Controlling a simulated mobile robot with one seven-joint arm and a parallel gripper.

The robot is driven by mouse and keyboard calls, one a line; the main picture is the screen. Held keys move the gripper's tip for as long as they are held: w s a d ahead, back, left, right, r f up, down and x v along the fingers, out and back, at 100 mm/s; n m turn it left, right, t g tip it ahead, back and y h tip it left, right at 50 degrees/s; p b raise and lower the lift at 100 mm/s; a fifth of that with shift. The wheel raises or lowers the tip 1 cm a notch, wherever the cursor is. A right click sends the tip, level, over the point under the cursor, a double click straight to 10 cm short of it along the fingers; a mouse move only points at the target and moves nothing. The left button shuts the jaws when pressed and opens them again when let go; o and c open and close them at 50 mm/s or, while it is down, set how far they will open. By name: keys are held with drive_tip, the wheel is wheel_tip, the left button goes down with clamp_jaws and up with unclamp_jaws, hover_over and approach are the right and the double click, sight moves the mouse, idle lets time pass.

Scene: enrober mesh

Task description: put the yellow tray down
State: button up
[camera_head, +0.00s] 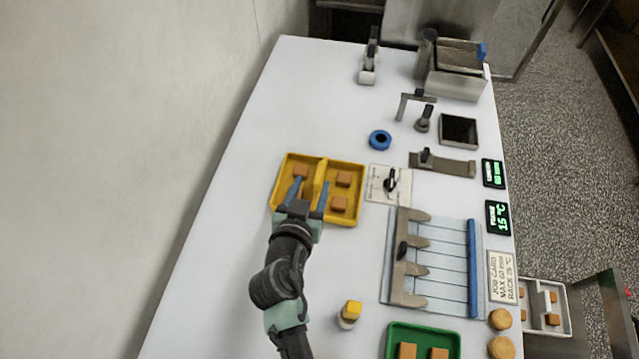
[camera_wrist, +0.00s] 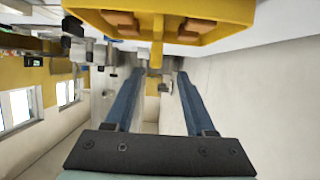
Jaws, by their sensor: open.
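The yellow tray (camera_head: 362,190) is at the left middle of the white worktop in the head view, with several brown blocks in it. It appears level and looks to rest on the worktop. Its raised middle grip (camera_head: 321,178) stands between the two blue fingers of my gripper (camera_head: 309,191). In the wrist view the tray (camera_wrist: 205,10) fills the top, and its yellow grip (camera_wrist: 157,52) reaches down towards the gap between the fingertips (camera_wrist: 160,75). The fingers are apart, with a gap beside the grip, so my gripper is open.
Right of the tray is a plate with a black knob (camera_head: 390,182). A slotted rack (camera_head: 440,265) with a blue bar lies at the lower right. A yellow-topped block (camera_head: 349,312) and a green tray (camera_head: 394,338) are nearer. The worktop's upper left is clear.

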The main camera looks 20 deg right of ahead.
sight(318, 175)
drive_tip(key=shift+d+p+x, duration=0.2)
drive_tip(key=shift+p+x, duration=0.15)
drive_tip(key=shift+x, duration=0.75)
drive_tip(key=shift+d+p+x, duration=0.15)
drive_tip(key=shift+p+x, duration=0.15)
drive_tip(key=shift+x, duration=0.85)
drive_tip(key=shift+w+d+f, duration=0.25)
drive_tip(key=shift+w+d, duration=0.1)
drive_tip(key=shift+w, duration=0.05)
clamp_jaws()
drive_tip(key=shift+r, duration=0.1)
